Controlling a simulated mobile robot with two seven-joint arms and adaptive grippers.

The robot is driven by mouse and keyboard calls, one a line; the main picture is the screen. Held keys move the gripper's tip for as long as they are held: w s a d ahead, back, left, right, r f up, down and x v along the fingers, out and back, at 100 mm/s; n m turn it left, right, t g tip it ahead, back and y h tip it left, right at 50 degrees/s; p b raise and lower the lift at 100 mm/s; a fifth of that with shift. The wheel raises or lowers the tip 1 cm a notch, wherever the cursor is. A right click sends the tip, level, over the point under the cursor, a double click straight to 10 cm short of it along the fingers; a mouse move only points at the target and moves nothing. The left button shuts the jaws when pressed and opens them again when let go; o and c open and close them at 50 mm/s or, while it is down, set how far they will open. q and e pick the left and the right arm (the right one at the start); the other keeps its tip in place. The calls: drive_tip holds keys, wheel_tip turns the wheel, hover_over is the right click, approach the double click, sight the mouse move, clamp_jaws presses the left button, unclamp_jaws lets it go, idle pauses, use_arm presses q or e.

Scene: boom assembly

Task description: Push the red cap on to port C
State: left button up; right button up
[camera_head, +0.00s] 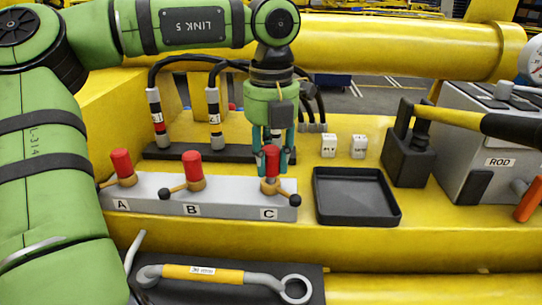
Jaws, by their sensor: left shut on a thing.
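The grey port block (228,209) carries ports labelled A, B and C, each with a brass fitting and a small black lever. My left gripper (271,160) points down above port C (268,186) at the block's right end. Its teal fingers are shut on a red cap (272,158), which is upright at the top of the port C fitting. I cannot tell how far the cap is seated. Another red cap (122,162) stands on port A, and a third red cap (193,164) stands on port B. My right gripper is not in view.
A black empty tray (355,218) lies right of the block. Two small white blocks (328,145) stand behind it. A grey box marked ROD (478,150) is at the right. A wrench (225,274) lies in front. Hoses (157,118) stand behind the ports.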

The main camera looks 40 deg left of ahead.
use_arm(q)
drive_tip(key=shift+f+b, duration=0.7)
drive_tip(key=shift+f, duration=0.1)
drive_tip(key=o, duration=1)
wheel_tip(320, 180, up, 12)
drive_tip(key=shift+r, duration=0.1)
